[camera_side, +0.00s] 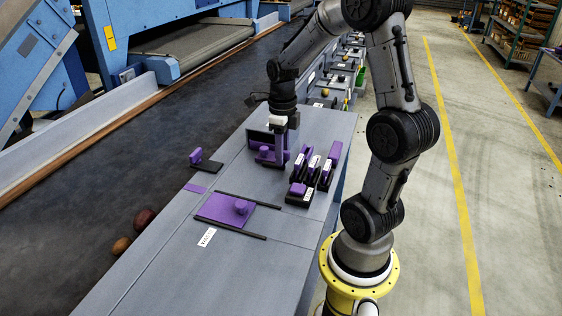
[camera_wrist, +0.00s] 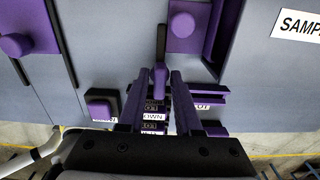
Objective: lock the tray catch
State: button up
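In the wrist view a purple-tipped black lever (camera_wrist: 160,48) stands between the fingertips of my gripper (camera_wrist: 159,78). The fingers are apart, and I cannot tell whether either touches it. I cannot tell for sure that this lever is the tray catch. In the side view my gripper (camera_side: 287,122) points down beside a dark unit with a purple knobbed part (camera_side: 267,155), and the fingers partly hide the contact area. A flat purple plate with a round knob (camera_side: 222,209) lies between two black rails. A purple knob on a black base (camera_side: 199,160) sits near the bench's left edge.
Several black blocks with purple tops and labels (camera_side: 308,175) stand right of my gripper. The grey bench (camera_side: 215,270) is clear towards the front. A dark conveyor (camera_side: 110,145) with potatoes runs along the left. More labelled units line the bench behind.

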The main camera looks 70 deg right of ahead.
jog(key=shift+r, duration=2.1)
jog(key=shift+w+a, duration=0.15)
jog(key=shift+a, duration=0.1)
jog(key=a+r+n+t, duration=0.3)
jog(key=a+r+n, duration=0.5)
jog(key=a, duration=0.3)
jog(key=s+a+n+t, duration=0.1)
jog(key=s+a+n, duration=0.2)
jog(key=n, duration=1.1)
jog(key=s+a+f+n+t, duration=0.1)
jog(key=s+a+n, duration=0.3)
jog(key=n, duration=1)
jog(key=shift+s+a+t, duration=0.2)
jog(key=shift+s+t, duration=0.1)
jog(key=shift+s, duration=0.3)
